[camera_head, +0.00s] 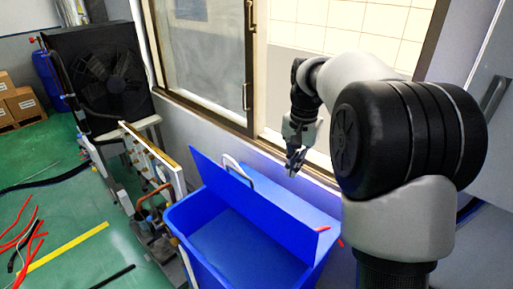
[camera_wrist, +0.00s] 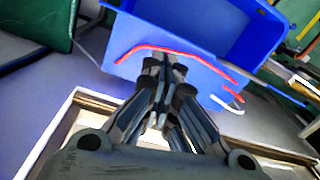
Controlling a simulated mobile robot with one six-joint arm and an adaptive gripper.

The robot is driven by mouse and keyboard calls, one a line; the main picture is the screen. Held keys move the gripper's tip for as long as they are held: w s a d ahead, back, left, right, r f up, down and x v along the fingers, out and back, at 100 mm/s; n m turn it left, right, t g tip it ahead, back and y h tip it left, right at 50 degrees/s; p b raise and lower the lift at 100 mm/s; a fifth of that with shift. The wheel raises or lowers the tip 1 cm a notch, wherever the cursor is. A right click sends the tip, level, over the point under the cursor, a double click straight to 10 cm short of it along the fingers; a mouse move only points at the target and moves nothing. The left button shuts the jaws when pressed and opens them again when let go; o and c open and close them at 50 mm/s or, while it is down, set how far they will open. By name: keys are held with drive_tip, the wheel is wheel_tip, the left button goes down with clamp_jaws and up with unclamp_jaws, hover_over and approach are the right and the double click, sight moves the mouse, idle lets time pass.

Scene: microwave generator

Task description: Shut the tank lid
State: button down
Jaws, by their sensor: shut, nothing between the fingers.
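The blue tank (camera_head: 177,217) stands open in the lower middle of the head view, with its inside visible. Its blue lid (camera_head: 255,208) is raised and tilted along the window side of the opening. A blue surface with a pale handle (camera_head: 241,170) and a red strip lies behind the lid. My gripper (camera_head: 293,165) is above and behind the raised lid, on the window side, apparently clear of it. In the wrist view my gripper (camera_wrist: 165,72) is shut and empty, pointing toward a blue panel with red strips; the tank (camera_wrist: 232,28) opens beyond. Contact with the panel cannot be told.
A window wall with a sill (camera_head: 205,107) runs close behind the tank. A pipe-and-pump frame (camera_head: 152,185) stands close on the tank's left. A black fan unit (camera_head: 104,75) is at back left. Red hoses (camera_head: 30,240) lie on the green floor, otherwise fairly open.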

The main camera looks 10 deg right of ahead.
drive_tip(key=w+d+f+m+g+p, duration=0.1)
drive_tip(key=w+d+f+m+p, duration=0.1)
drive_tip(key=w+d+f, duration=0.3)
drive_tip(key=s+a+f+b, duration=0.1)
drive_tip(key=a+f, duration=0.3)
drive_tip(key=f, duration=0.6)
drive_tip(key=shift+s+a+f+b, duration=0.15)
drive_tip(key=shift+s+a+b, duration=0.2)
drive_tip(key=shift+s+b, duration=0.1)
drive_tip(key=shift+a, duration=0.1)
